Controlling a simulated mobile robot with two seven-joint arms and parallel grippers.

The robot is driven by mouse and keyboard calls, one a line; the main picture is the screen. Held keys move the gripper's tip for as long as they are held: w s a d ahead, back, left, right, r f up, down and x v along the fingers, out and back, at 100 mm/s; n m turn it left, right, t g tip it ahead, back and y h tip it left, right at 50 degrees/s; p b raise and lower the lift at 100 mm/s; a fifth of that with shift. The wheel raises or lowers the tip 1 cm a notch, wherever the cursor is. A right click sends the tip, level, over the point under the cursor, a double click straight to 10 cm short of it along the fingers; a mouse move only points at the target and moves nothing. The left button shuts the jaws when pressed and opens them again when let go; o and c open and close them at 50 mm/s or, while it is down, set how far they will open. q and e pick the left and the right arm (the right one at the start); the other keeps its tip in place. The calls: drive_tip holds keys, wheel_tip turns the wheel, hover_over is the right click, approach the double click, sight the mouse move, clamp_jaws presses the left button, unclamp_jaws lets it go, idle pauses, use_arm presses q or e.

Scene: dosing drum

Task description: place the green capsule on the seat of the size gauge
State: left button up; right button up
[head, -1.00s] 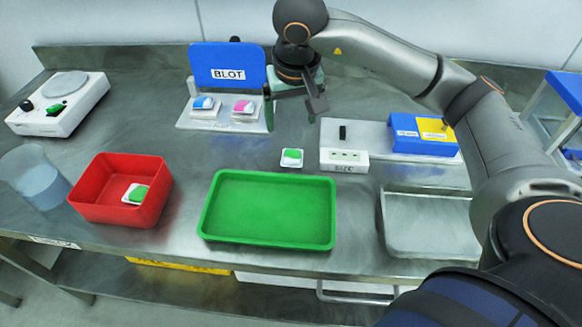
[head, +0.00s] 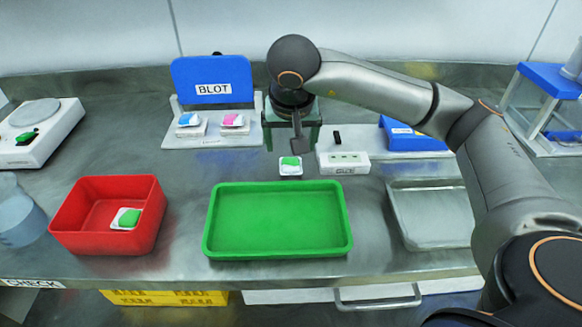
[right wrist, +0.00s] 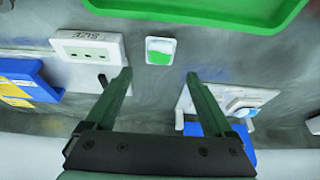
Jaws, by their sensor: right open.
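A small green-and-white capsule piece (head: 291,166) lies on the bench behind the green tray. It also shows in the right wrist view (right wrist: 160,52), ahead of the fingertips and in line with the gap between them. My right gripper (head: 291,140) is open and empty, pointing down above and slightly behind this piece, apart from it. The size gauge (head: 343,163) is a white block with dark holes just right of the piece; it is on the left in the right wrist view (right wrist: 88,48). A short black post stands behind its face. My left gripper is out of view.
A red bin (head: 75,225) holds another green-and-white piece (head: 127,217). The empty green tray (head: 345,238) is in front. The BLOT stand (head: 213,80) with blue and pink pieces is behind left. A blue-fronted box (head: 410,138) and metal tray (head: 433,215) are right.

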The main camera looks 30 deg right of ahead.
sight(291, 161)
drive_tip(key=shift+x, duration=3.5)
drive_tip(key=shift+s, duration=0.15)
clamp_jaws()
